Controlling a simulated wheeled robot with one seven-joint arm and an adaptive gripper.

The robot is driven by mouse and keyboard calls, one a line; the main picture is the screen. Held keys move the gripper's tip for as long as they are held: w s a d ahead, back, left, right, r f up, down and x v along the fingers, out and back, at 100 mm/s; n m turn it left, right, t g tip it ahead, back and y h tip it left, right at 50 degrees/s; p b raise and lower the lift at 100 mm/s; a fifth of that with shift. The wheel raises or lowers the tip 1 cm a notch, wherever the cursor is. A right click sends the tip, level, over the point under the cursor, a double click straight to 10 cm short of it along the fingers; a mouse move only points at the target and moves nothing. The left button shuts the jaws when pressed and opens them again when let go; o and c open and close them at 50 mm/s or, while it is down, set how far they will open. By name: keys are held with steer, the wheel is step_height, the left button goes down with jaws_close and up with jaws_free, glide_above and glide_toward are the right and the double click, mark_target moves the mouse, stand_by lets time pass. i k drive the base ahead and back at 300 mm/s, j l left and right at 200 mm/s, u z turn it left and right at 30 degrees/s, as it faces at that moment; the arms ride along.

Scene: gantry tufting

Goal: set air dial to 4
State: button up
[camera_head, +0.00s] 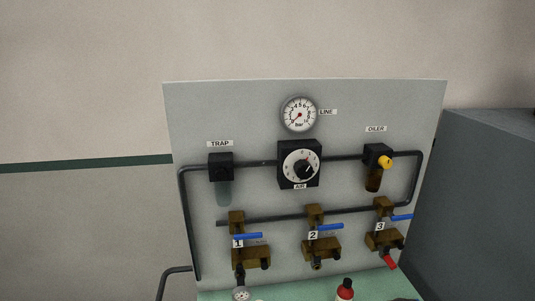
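The air dial (289,162) is a round white scale on a black square box, with the label AIR (300,187) below it. A dark knob (304,169) sits on the dial, right of and below its middle. The scale numbers are too small to read surely, so I cannot tell the setting. Above it is the round LINE gauge (299,115), marked bar, with a red needle toward the lower left. My gripper is not in view.
The grey panel (250,100) carries the trap (221,167) at left and the oiler (378,156) at right. Below are three brass valves with blue levers (330,227). A red-capped bottle (345,290) stands at the bottom. A grey cabinet (480,210) is at right.

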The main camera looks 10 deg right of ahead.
mark_target(303, 168)
steer(key=l+u, duration=0.1)
steer(key=l, duration=0.3)
steer(key=k+l, duration=0.15)
steer(key=l, duration=0.3)
steer(key=l+u, duration=0.15)
steer(key=l, duration=0.25)
steer(key=k, duration=0.05)
